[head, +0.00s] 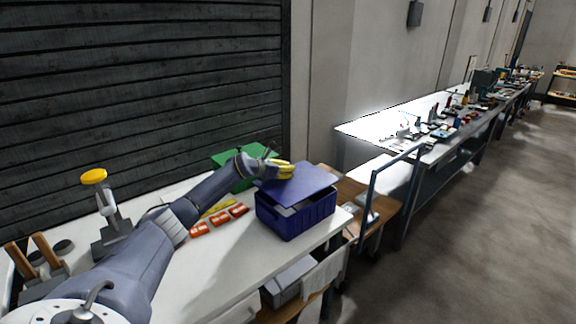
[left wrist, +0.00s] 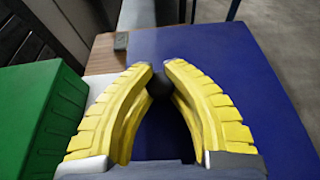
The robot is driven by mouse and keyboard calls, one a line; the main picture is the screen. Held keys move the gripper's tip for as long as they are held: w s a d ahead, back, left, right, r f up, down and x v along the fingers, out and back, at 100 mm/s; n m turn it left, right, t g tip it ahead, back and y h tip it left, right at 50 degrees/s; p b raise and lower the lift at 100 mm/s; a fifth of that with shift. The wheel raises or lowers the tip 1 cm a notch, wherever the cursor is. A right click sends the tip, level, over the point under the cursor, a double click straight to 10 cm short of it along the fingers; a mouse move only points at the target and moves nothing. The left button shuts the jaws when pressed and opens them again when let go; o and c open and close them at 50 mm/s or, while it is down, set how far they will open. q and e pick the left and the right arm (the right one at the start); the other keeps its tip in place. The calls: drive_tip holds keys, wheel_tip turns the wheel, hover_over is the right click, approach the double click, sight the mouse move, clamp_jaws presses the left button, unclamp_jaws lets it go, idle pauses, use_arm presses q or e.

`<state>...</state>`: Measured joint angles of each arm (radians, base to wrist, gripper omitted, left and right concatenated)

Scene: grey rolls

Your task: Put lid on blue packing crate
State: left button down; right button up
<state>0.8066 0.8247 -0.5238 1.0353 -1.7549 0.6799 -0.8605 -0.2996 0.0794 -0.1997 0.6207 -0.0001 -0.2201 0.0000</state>
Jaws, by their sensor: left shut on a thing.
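The blue packing crate (head: 290,219) stands on the white workbench near its right end. The blue lid (head: 304,182) lies over the crate's top, tilted, with a dark gap showing along the front side. My left gripper (head: 284,170) is above the lid's far left part, its yellow fingers shut on the lid's dark round knob. In the left wrist view my left gripper (left wrist: 159,75) closes around the knob (left wrist: 159,86), and the lid (left wrist: 225,70) fills the right side. My right gripper is in neither view.
A green crate (head: 232,158) stands close behind the blue one, left of my gripper; it also shows in the left wrist view (left wrist: 38,115). Orange-red items (head: 220,219) lie left of the blue crate. The front of the white bench (head: 215,265) is clear.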

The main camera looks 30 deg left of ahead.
sight(266, 185)
use_arm(q)
drive_tip(key=shift+f, duration=1.9)
drive_tip(key=c, duration=1.4)
unclamp_jaws()
drive_tip(key=shift+f, duration=0.1)
drive_tip(key=v, duration=1.2)
drive_tip(key=shift+d, duration=0.1)
